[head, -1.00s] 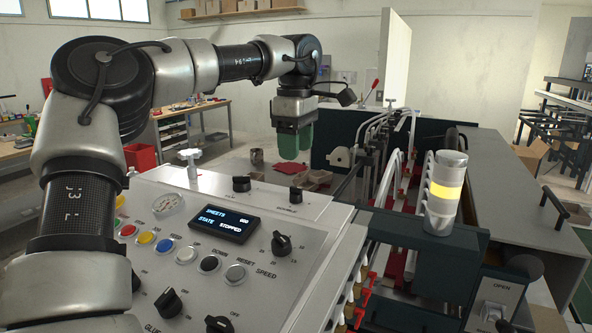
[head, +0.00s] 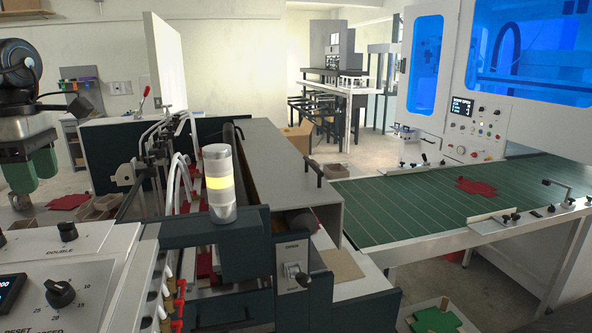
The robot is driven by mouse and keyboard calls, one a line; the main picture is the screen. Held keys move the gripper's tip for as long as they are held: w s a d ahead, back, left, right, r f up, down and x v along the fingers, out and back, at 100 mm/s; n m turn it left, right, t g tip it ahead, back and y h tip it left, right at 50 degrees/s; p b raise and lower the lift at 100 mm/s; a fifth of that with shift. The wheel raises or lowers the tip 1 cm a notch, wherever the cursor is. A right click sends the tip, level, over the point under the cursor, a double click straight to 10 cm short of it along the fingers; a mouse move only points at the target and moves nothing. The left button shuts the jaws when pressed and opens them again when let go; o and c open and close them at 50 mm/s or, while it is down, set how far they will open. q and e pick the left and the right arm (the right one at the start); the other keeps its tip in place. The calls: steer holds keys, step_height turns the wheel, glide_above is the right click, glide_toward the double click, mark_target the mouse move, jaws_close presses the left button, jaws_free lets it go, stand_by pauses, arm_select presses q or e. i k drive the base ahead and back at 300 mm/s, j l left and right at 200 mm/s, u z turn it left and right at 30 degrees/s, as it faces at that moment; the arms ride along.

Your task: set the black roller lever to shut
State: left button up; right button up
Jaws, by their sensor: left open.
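The lever (head: 300,278) sits on a light plate (head: 292,262) marked at its top, on the dark end panel of the machine, in the lower middle of the head view. Its dark end points down and to the right. In the earlier frame the top marking reads OPEN; the lower marking is too small to read. My left gripper (head: 32,176) has green fingers and hangs at the far left edge, open and empty, well apart from the lever. My right gripper is not in view.
A beacon lit yellow (head: 220,185) stands on the machine just left of the lever. A grey cover (head: 275,165) with a black handle lies behind it. A green conveyor (head: 400,205) extends right. The control panel (head: 90,265) fills the lower left.

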mark_target(305, 280)
steer(key=k+j, duration=1)
steer(key=k, duration=0.2)
